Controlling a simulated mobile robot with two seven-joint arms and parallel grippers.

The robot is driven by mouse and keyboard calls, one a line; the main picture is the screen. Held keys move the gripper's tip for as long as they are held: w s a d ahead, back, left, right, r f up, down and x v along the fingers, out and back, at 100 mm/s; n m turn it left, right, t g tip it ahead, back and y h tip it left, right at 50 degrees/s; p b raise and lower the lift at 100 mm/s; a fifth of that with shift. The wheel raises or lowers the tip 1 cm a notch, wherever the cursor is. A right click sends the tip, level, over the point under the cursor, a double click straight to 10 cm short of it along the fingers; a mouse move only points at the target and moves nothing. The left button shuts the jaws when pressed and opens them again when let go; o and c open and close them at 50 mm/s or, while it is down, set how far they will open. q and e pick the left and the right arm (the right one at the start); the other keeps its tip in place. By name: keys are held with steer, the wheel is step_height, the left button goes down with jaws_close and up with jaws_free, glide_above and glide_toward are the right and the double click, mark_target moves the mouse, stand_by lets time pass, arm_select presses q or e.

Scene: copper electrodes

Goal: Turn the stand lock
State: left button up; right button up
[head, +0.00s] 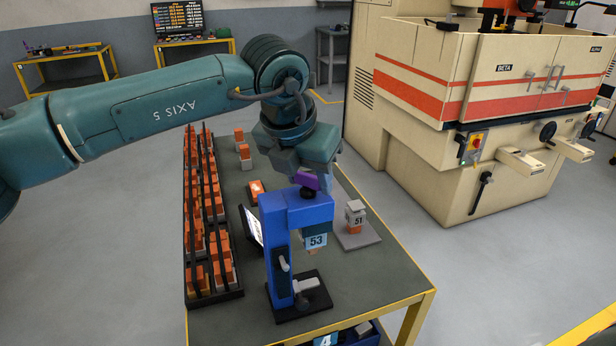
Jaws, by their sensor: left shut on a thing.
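The blue stand (277,238) stands on a dark base plate on the table, with a block labelled 53 (316,241) under its overhanging head. A purple knob (312,182) sits on top of the stand's head. It looks like the lock. My left gripper (308,174) comes down from above and is shut on the purple knob; its fingertips are partly hidden. A grey lever (284,264) is on the stand's column, and a light grey handle (306,284) is low on its base. My right gripper is out of view.
The green-topped table (360,268) has a yellow frame. A black rack (237,294) of orange electrodes runs along its left side. A block labelled 51 (356,215) stands on a grey plate right of the stand. A tilted screen (251,227) is left of it. The beige machine (420,130) is behind, at right.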

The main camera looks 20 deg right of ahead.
arm_select(q)
steer(key=m+g+b, duration=0.1)
steer(key=m, duration=0.2)
steer(key=shift+h, duration=0.4)
steer(key=shift+r+m+g+h+p, duration=0.15)
steer(key=shift+m+g, duration=0.25)
steer(key=shift+m, duration=0.75)
steer(key=shift+f+m+g+h+p, duration=0.15)
steer(key=shift+m+g, duration=0.25)
steer(key=shift+m, duration=0.75)
steer(key=shift+r, duration=0.1)
steer(key=o, duration=1)
steer(key=b+v, duration=0.1)
steer(key=v, duration=1.2)
